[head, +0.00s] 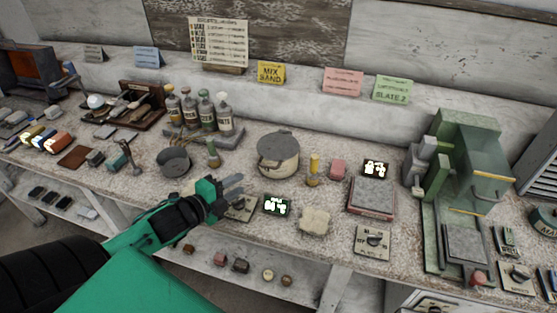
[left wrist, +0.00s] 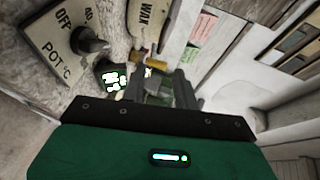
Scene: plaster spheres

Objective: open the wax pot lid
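The wax pot (head: 279,165) is a round cream pot standing near the middle of the bench in the head view. Its grey lid (head: 277,143) sits on top and looks shut. In the left wrist view part of the pot's cream side, marked WAX (left wrist: 149,18), shows at the top; its lid cannot be made out there. My left gripper (head: 239,188) is in front of and to the left of the pot, apart from it, above the bench's front edge. Its fingers (left wrist: 165,85) look parted, with nothing held between them. My right gripper is not in view.
A pot dial (head: 240,209) and a lit display (head: 277,206) lie close by my left gripper. A dark pan (head: 174,162) stands left of the pot, a yellow-topped item (head: 314,170) right of it. Bottles (head: 207,110) stand behind. A green machine (head: 470,160) fills the right.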

